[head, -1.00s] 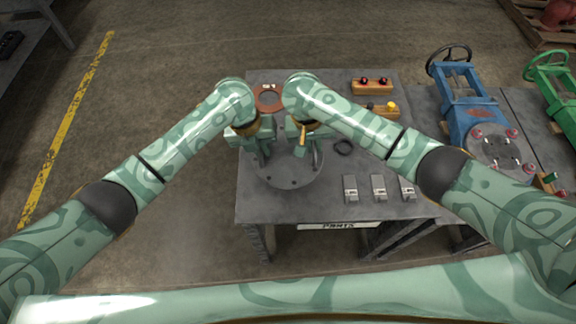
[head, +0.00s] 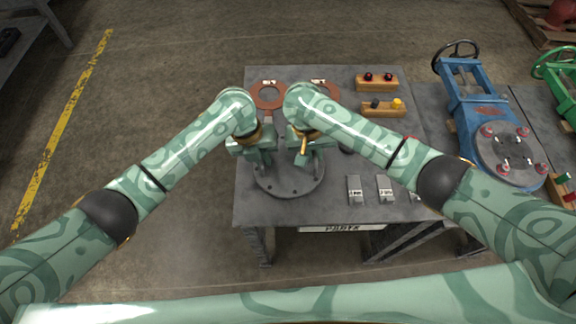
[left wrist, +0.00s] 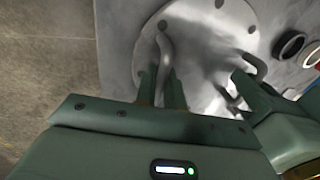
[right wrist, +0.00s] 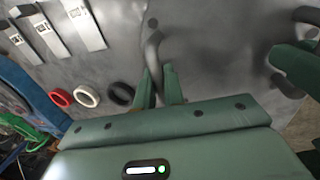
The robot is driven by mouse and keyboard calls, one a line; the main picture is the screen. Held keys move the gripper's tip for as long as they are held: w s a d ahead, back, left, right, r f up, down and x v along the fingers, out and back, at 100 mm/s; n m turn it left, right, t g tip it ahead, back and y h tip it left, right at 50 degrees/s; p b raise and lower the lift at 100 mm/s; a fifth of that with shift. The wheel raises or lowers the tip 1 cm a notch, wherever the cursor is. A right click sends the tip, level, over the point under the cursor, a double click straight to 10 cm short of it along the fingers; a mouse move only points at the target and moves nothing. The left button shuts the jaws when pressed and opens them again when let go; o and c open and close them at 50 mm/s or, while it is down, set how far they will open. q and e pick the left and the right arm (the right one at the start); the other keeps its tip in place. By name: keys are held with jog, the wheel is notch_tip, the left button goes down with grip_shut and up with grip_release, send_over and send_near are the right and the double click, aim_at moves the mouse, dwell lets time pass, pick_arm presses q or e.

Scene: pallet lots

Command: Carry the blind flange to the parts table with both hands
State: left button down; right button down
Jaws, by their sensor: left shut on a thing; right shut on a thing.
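The blind flange (head: 290,187) is a grey round disc with bolt holes and two upright handles, over the left part of the grey parts table (head: 345,215). My left gripper (head: 264,160) is shut on one handle, which shows between its fingers in the left wrist view (left wrist: 165,55). My right gripper (head: 302,158) is shut on the other handle, seen in the right wrist view (right wrist: 152,50). The disc looks about level. I cannot tell whether its underside touches the tabletop. My grippers and forearms hide its far part.
Brown ring gaskets (head: 268,95) lie at the table's back. Wooden blocks with red knobs (head: 377,81) and black and yellow knobs (head: 384,109) stand right of them. Tagged grey pieces (head: 355,190) lie front right. Black (right wrist: 120,94), white and red rings lie near the flange. A blue valve (head: 468,100) is farther right.

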pick_arm(q)
jog(key=shift+f, duration=0.5)
pick_arm(e)
jog(key=shift+d+f, duration=0.1)
jog(key=shift+f, duration=0.4)
pick_arm(q)
jog(key=c, duration=1.6)
grip_release()
jog(key=shift+a, duration=0.15)
jog(key=shift+c, duration=0.2)
pick_arm(e)
jog(key=c, duration=1.6)
grip_release()
jog(key=shift+c, duration=0.2)
pick_arm(q)
jog(key=shift+o, duration=0.7)
jog(key=shift+s+r, duration=0.1)
pick_arm(e)
jog(key=shift+o, duration=0.7)
jog(key=shift+s+r, duration=0.1)
jog(key=shift+r, duration=0.05)
pick_arm(q)
jog(key=shift+r, duration=0.1)
